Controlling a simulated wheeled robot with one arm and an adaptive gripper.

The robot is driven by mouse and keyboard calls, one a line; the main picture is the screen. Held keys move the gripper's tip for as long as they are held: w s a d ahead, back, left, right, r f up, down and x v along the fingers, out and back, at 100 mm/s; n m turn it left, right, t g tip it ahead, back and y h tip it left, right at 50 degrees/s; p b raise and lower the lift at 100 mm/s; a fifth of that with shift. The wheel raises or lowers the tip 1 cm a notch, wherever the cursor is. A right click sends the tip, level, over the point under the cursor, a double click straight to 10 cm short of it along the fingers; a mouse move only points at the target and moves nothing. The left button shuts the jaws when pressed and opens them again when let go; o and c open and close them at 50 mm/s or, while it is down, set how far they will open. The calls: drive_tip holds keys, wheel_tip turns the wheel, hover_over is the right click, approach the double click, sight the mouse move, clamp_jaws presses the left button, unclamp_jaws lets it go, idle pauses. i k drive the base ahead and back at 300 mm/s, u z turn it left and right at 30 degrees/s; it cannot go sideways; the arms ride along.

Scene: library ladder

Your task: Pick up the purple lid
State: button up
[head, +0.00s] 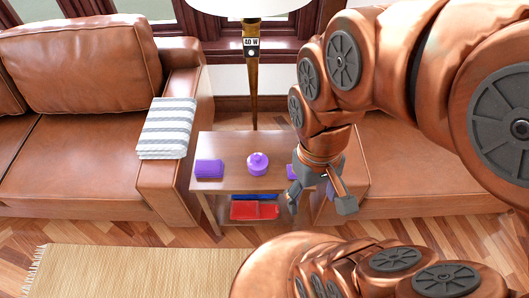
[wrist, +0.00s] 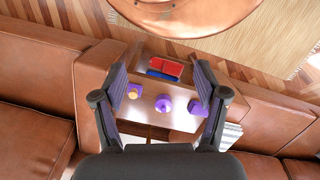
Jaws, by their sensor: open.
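The round purple lid (head: 257,163), with a knob on top, sits on the wooden side table (head: 232,147). In the wrist view the lid (wrist: 163,105) shows between the two fingers, some way off. I cannot tell whether it rests on another thing. My gripper (head: 318,200) is open and empty, pointing down near the table's right end in the head view. It is apart from the lid. In the wrist view my gripper (wrist: 161,70) has its fingers spread wide.
A flat purple block (head: 209,169) lies left of the lid. Another purple item (wrist: 133,92), with a small orange thing by it, is partly hidden by my gripper in the head view. Red (head: 254,210) and blue items are on the lower shelf. Sofas flank the table; a lamp (head: 251,50) stands behind.

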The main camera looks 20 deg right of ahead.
sight(257, 161)
drive_tip(key=u, duration=2.35)
drive_tip(key=i, duration=1.8)
drive_tip(key=z, duration=3.4)
